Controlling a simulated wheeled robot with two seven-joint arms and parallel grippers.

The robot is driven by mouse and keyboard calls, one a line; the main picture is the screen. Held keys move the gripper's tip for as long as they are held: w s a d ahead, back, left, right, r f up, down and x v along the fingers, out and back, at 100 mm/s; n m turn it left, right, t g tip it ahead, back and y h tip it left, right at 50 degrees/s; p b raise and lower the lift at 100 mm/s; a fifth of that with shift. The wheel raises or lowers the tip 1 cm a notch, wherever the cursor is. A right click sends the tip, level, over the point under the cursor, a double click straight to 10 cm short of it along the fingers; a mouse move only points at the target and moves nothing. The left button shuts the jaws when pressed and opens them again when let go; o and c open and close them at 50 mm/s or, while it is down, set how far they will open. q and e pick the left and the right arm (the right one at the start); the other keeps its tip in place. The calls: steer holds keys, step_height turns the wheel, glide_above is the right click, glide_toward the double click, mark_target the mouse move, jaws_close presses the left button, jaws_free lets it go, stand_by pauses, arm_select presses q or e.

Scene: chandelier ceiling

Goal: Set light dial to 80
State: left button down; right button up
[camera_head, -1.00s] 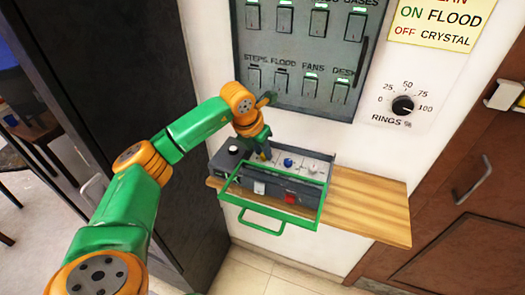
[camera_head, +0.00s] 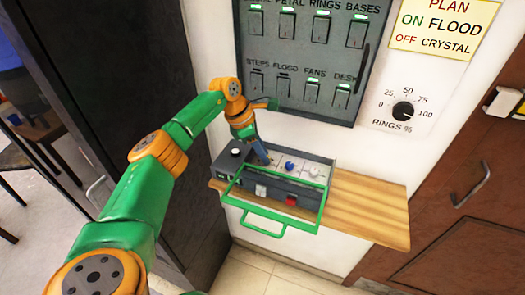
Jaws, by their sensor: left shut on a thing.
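A black dial (camera_head: 403,110) marked RINGS % is on the white wall at the right, with a scale from 0 to 100. Its pointer is too small to read surely. My left gripper (camera_head: 262,159) points down at the console top, between the black and blue knobs. It is shut on a small control there, which the fingers mostly hide. My right gripper is out of view.
A green frame with a handle (camera_head: 265,234) surrounds the console's front. The wooden shelf (camera_head: 372,207) is bare at the right. A grey switch panel (camera_head: 300,60) hangs above. A dark cabinet (camera_head: 120,80) stands left and a brown door (camera_head: 475,170) right.

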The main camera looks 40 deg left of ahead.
mark_target(254, 163)
arm_select(q)
steer(key=shift+m, duration=0.7)
steer(key=c, duration=0.7)
jaws_free()
steer(key=shift+w, duration=0.1)
steer(key=shift+o, duration=0.2)
steer(key=b+v, duration=0.1)
steer(key=v, duration=0.6)
steer(key=shift+f, duration=0.1)
